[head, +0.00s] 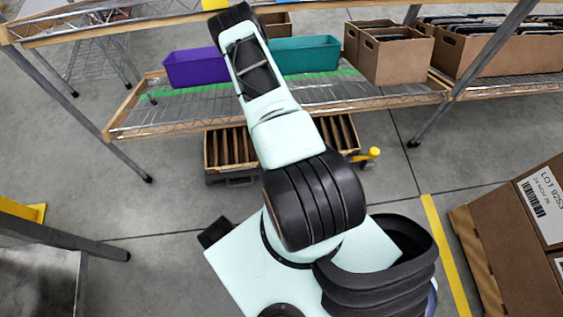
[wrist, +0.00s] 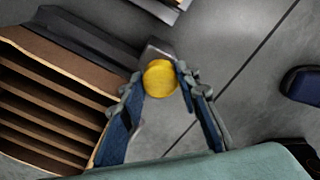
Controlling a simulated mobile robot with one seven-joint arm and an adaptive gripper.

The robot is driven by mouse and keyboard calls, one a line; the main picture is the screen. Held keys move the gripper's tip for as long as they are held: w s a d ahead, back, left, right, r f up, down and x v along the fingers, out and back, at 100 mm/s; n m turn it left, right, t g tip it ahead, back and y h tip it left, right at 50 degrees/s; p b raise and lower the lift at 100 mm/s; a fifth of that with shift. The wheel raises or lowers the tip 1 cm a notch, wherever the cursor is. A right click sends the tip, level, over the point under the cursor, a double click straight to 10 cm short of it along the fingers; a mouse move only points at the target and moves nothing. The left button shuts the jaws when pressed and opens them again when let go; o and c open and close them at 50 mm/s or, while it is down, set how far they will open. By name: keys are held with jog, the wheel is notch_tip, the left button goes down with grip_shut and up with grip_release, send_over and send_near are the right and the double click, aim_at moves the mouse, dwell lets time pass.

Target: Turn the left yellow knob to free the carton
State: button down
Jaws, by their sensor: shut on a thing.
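In the wrist view a round yellow knob (wrist: 161,80) sits between the two fingertips of my gripper (wrist: 162,83). The gripper is shut on it, with a finger against each side. A dark grey fitting lies behind the knob. An open brown carton (wrist: 45,105) with several dividers is to its left. In the head view the carton (head: 213,150) rests low under the rack, partly behind my arm. A yellow knob (head: 373,152) sticks out at its right side. My gripper and a left knob are hidden there.
A wire rack shelf (head: 150,118) stands above the carton. It holds a purple bin (head: 192,68), a teal bin (head: 305,55) and brown cartons (head: 395,58). Labelled brown boxes (head: 500,240) stand at right beside a yellow floor line (head: 445,250).

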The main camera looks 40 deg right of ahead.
jog(key=c, duration=1.5)
grip_release()
jog(key=shift+o, duration=0.2)
notch_tip(320, 180, up, 12)
jog(key=shift+a, duration=0.1)
